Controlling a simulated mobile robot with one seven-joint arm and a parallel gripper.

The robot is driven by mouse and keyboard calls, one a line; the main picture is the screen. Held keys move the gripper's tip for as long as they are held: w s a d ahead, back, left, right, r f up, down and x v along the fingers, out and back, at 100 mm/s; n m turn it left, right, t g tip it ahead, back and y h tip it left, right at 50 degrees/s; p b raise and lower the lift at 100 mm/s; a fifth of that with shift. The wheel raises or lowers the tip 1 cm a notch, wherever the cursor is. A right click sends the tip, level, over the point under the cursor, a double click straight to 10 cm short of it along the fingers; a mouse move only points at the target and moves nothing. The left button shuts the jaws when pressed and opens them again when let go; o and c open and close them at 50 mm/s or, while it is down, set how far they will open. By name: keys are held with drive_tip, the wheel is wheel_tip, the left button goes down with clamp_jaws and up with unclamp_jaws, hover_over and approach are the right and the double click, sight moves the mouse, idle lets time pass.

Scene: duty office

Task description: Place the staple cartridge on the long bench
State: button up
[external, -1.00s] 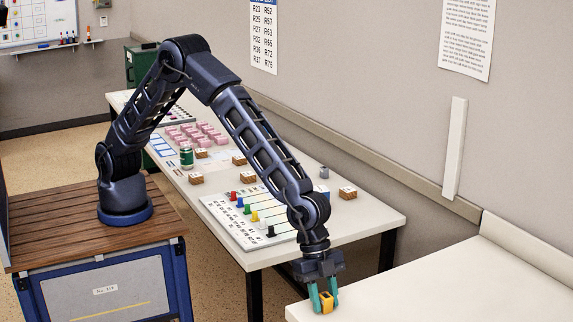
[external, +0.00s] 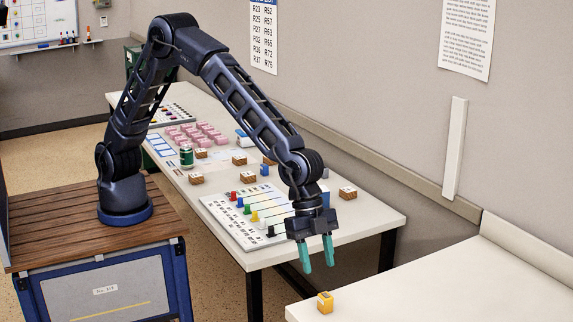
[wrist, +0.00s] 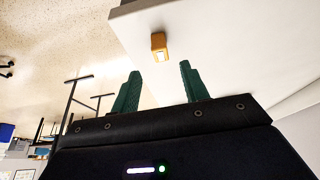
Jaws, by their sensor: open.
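The staple cartridge, a small yellow-orange block (external: 325,303) with a pale face, sits near the left corner of the white bench (external: 430,290) at the lower right. It also shows in the wrist view (wrist: 159,46), beyond my fingertips and close to the bench edge. My gripper (external: 318,252) has teal fingers spread apart with nothing between them. It hangs above and slightly to the left of the cartridge, clear of it. In the wrist view the two fingers (wrist: 160,78) stand apart and empty.
A white table (external: 370,215) behind holds a board with coloured pegs (external: 250,220), several brown blocks, pink blocks (external: 195,135) and a green can (external: 186,157). A gap separates this table from the bench. Most of the bench top is clear.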

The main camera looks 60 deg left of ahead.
drive_tip(key=shift+v, duration=1.25)
drive_tip(key=w+a+r+n+t, duration=0.1)
drive_tip(key=w+a+r, duration=0.3)
drive_tip(key=a, duration=0.3)
drive_tip(key=w+a+r+n, duration=0.2)
drive_tip(key=w+a+r, duration=0.2)
drive_tip(key=a, duration=0.2)
drive_tip(key=w+a+r+n+t, duration=0.1)
drive_tip(key=w+a+r, duration=0.2)
drive_tip(key=w+a, duration=0.3)
drive_tip(key=w+a+r+n+y, duration=0.15)
drive_tip(key=a+r, duration=0.25)
drive_tip(key=a, duration=0.7)
drive_tip(key=w+a+r+n+h, duration=0.15)
drive_tip(key=a+r, duration=0.25)
drive_tip(key=a, duration=0.8)
drive_tip(key=s+a+r+n+t+y, duration=0.1)
drive_tip(key=s+a+n, duration=0.25)
drive_tip(key=a, duration=0.75)
drive_tip(key=s+a+r+n+t+y, duration=0.1)
drive_tip(key=s+a+n, duration=0.3)
drive_tip(key=a, duration=0.8)
drive_tip(key=s+a+f+n+y, duration=0.1)
drive_tip(key=s+a, duration=0.5)
drive_tip(key=s, duration=0.1)
drive_tip(key=s+a+f+n+y, duration=0.1)
drive_tip(key=s+a+f+n, duration=0.1)
drive_tip(key=s+a, duration=0.5)
drive_tip(key=shift+f+t, duration=0.25)
drive_tip(key=shift+t, duration=0.05)
